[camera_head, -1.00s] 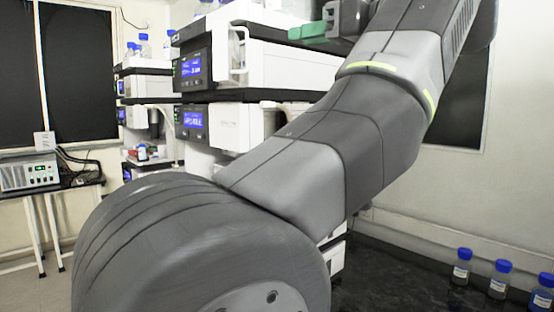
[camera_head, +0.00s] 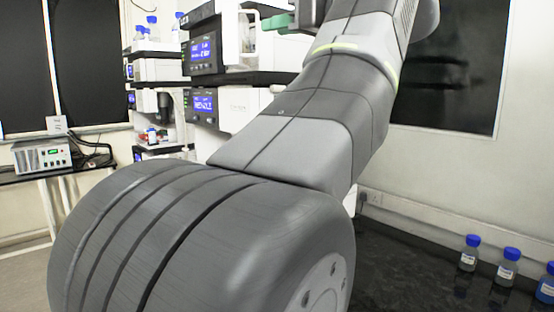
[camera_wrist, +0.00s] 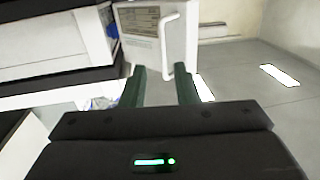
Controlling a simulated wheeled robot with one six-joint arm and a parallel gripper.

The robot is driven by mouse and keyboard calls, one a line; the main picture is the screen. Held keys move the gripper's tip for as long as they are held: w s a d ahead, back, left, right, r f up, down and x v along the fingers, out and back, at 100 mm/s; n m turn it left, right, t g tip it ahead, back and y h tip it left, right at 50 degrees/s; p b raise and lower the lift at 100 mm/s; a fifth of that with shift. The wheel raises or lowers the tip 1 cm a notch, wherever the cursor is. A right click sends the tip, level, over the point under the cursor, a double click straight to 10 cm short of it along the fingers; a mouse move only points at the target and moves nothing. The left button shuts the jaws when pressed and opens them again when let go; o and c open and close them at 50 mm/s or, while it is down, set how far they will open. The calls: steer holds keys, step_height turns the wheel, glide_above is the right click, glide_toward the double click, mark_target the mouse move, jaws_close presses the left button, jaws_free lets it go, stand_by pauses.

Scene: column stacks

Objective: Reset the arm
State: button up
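My gripper (camera_wrist: 159,88) is open, its two dark green fingers apart with nothing seen between them. Past the fingers in the wrist view is a white open door panel (camera_wrist: 150,28) with a white handle (camera_wrist: 165,45). In the head view the green fingers (camera_head: 277,22) show at the top, close to the white instrument stack (camera_head: 240,105). I cannot tell whether they touch it. My grey arm fills the middle of the head view and hides much of the stack.
Several blue-capped bottles stand on the black bench (camera_head: 400,265) at the right, one here (camera_head: 469,254). A second stack (camera_head: 155,70) with bottles on top is further back. A grey device (camera_head: 42,156) sits on a table at the left. Open floor shows in the wrist view (camera_wrist: 245,90).

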steer(key=shift+p+x, duration=0.3)
steer(key=shift+x, duration=1.85)
steer(key=shift+d, duration=0.1)
steer(key=shift+b+v, duration=0.75)
steer(key=shift+v, duration=5.6)
steer(key=p, duration=0.2)
glide_toward(242, 34)
steer(key=shift+x, duration=2.55)
